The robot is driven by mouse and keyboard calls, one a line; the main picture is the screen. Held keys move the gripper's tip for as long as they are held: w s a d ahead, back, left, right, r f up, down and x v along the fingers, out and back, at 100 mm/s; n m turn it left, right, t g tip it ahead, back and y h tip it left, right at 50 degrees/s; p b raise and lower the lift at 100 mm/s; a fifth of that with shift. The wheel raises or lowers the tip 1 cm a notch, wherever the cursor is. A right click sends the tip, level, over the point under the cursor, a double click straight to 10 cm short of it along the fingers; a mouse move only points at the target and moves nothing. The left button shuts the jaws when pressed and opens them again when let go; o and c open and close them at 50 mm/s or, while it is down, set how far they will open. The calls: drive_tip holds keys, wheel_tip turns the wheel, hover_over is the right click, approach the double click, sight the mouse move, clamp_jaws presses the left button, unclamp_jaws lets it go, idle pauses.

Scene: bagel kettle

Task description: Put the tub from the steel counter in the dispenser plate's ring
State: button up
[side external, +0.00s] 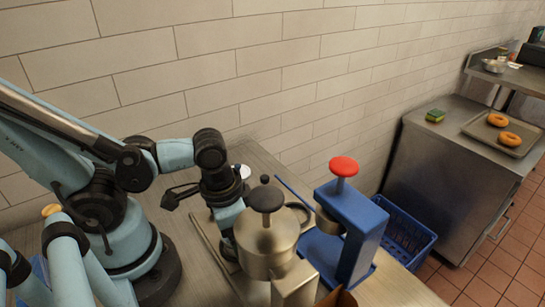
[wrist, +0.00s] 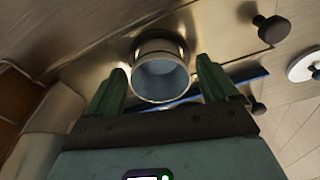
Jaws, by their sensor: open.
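In the wrist view a round, open-topped tub (wrist: 160,80) with a grey-blue inside stands on the steel counter (wrist: 75,35). My gripper (wrist: 162,78) is open, with one green finger on each side of the tub; I cannot tell whether they touch it. In the side view my wrist reaches down behind the metal kettle (side external: 265,248), which hides my fingertips and the tub. The blue dispenser (side external: 355,225) with a red knob (side external: 343,166) stands right of the kettle. Its blue base plate (side external: 318,250) shows partly; I cannot make out its ring.
The kettle has a black knob (side external: 266,198) and stands close to my wrist. A thin blue strip (side external: 295,190) lies behind it. A blue crate (side external: 405,235) is right of the dispenser. A farther steel cabinet holds a tray (side external: 488,130) with orange rings and a green sponge (side external: 435,115).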

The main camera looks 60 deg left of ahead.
drive_tip(key=shift+r, duration=0.1)
drive_tip(key=shift+s+r, duration=0.7)
drive_tip(key=shift+r, duration=5.1)
drive_tip(key=w+a+f+n+t, duration=0.1)
drive_tip(key=w+a+t, duration=0.4)
drive_tip(key=w, duration=0.7)
drive_tip(key=shift+a+n+t, duration=0.25)
drive_tip(key=shift+n+t, duration=0.15)
drive_tip(key=shift+n, duration=0.5)
